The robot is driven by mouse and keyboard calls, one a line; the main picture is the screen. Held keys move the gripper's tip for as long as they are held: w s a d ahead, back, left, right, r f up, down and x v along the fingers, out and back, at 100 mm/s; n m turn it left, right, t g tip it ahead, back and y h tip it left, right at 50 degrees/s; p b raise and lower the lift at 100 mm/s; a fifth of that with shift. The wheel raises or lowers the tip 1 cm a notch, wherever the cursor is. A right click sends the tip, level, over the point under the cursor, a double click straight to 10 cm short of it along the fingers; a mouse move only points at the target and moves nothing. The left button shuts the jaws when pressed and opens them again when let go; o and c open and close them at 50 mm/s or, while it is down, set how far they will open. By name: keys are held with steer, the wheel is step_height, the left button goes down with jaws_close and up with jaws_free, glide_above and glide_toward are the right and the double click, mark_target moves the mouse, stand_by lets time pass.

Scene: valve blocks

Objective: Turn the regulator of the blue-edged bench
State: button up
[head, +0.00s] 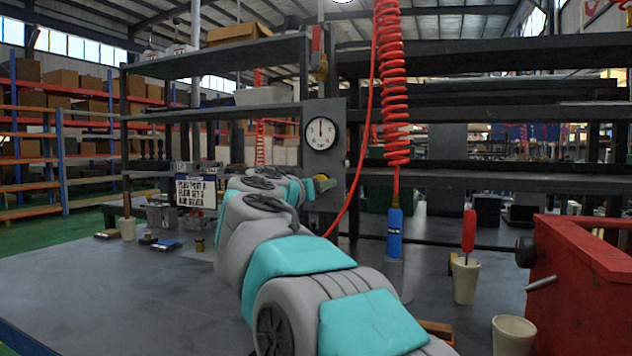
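The bench (95,290) has a dark grey top and a blue front edge at lower left. A grey panel (338,160) stands at its back with a round white gauge (321,133). Just below the gauge is a small brass and green fitting (323,184), which seems to be part of the regulator. My grey and teal arm reaches from the lower right up to this fitting. My gripper (308,188) is at the arm's far end, close to or at the fitting. My wrist hides most of it, so its fingers and any contact cannot be made out.
A red coiled hose (392,85) hangs right of the panel with a blue tool (394,234) at its end. A red vise-like block (585,285) and cups (466,279) stand at right. A sign (196,192) and small parts stand at left. The bench's front left is clear.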

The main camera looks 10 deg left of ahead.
steer(key=shift+w+d, duration=0.1)
steer(key=shift+w, duration=0.25)
jaws_close()
stand_by(0.4)
